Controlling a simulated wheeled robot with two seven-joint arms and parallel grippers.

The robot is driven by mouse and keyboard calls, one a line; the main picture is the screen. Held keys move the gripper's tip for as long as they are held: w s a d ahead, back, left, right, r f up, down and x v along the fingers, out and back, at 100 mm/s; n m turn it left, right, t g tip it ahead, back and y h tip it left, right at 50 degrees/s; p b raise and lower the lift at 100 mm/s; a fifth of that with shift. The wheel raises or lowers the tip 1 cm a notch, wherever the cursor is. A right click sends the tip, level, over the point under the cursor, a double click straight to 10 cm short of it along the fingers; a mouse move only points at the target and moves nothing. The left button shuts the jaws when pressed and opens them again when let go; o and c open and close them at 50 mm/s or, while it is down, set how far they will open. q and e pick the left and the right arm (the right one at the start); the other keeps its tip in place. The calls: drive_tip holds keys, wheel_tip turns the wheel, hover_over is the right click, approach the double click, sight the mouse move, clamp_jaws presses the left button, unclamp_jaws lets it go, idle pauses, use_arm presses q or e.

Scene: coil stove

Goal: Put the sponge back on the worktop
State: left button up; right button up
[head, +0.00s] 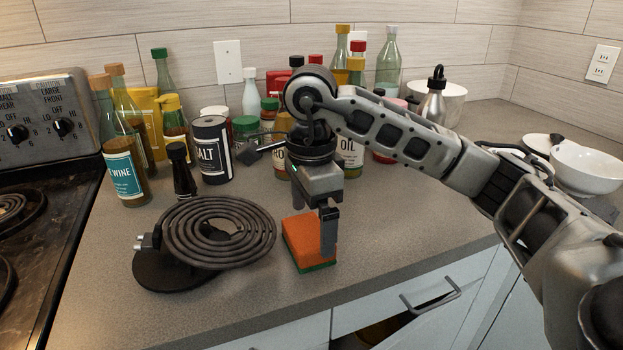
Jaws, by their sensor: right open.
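The orange sponge with a green underside (303,242) lies flat on the grey worktop (400,240), near its front edge and right of a coil burner. My right gripper (325,245) points down over the sponge, with one finger showing in front of the sponge's right part. The right gripper is open. My left gripper is not in the head view.
The coil burner (218,232) rests on a dark round pan (165,272) left of the sponge. Bottles and a salt canister (211,150) crowd the back. A drawer below with a grey handle (432,299) is partly open. White bowls (587,168) stand far right.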

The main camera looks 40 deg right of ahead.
sight(311, 230)
use_arm(q)
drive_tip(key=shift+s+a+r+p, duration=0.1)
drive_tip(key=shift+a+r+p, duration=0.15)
drive_tip(key=shift+p, duration=0.8)
use_arm(e)
wheel_tip(311, 230, up, 9)
drive_tip(key=shift+f, duration=0.15)
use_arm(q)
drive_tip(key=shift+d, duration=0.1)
use_arm(e)
drive_tip(key=shift+f, duration=0.1)
